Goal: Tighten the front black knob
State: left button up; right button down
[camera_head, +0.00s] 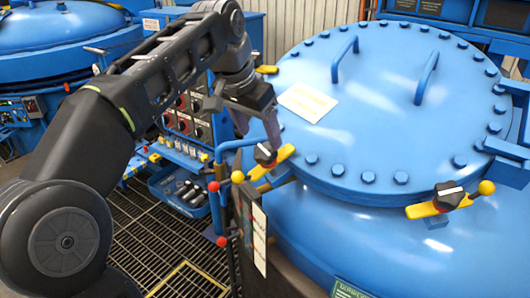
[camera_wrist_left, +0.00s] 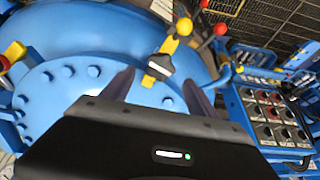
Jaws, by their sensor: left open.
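A black knob (camera_head: 265,155) with a pale bar on top sits on a yellow clamp (camera_head: 279,158) at the left edge of the blue furnace lid (camera_head: 390,110). My left gripper (camera_head: 270,130) is just above this knob, with its fingers pointing down. In the left wrist view the open fingers (camera_wrist_left: 160,88) stand apart, and the black knob (camera_wrist_left: 160,66) shows beyond them, between their tips. Nothing is held. Whether a finger touches the knob I cannot tell. A second black knob (camera_head: 449,193) sits on a yellow clamp at the lid's near right edge. My right gripper is not in view.
A yellow ball handle (camera_head: 238,176) and red ball levers (camera_head: 214,186) stand beside the left clamp. A control panel (camera_head: 190,115) is behind my left arm. Two blue handles (camera_head: 427,78) rise from the lid. Grated floor (camera_head: 150,235) lies below left.

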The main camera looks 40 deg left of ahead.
aim_at(265, 149)
pick_arm(q)
jog(key=b+x, duration=0.2)
jog(key=x, duration=0.3)
jog(key=shift+f, duration=0.15)
jog(key=shift+w+f, duration=0.2)
jog(key=shift+f, duration=0.25)
jog(key=c, duration=1.4)
